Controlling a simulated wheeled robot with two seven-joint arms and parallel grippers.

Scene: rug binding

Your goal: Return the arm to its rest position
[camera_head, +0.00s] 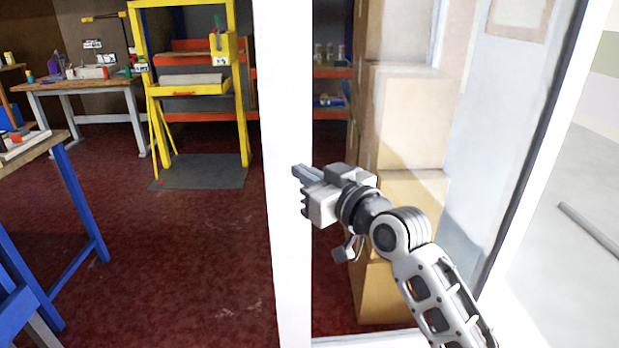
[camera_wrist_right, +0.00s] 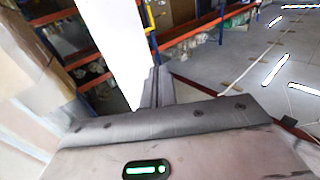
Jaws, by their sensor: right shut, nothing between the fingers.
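My right gripper (camera_head: 297,171) is raised in the middle of the head view, its arm coming in from the lower right. Its fingers point left, in front of the white post (camera_head: 285,70). In the right wrist view the two fingers of my right gripper (camera_wrist_right: 157,72) lie together, with nothing between them. The white post also shows beside the fingertips in that view (camera_wrist_right: 110,45); I cannot tell whether they touch it. My left gripper does not show.
Stacked cardboard boxes (camera_head: 400,120) stand behind glass right of the post. A yellow frame (camera_head: 190,90) stands at the back, a workbench (camera_head: 80,86) at the back left, a blue-legged table (camera_head: 75,195) at left. The dark red floor (camera_head: 190,260) between is clear.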

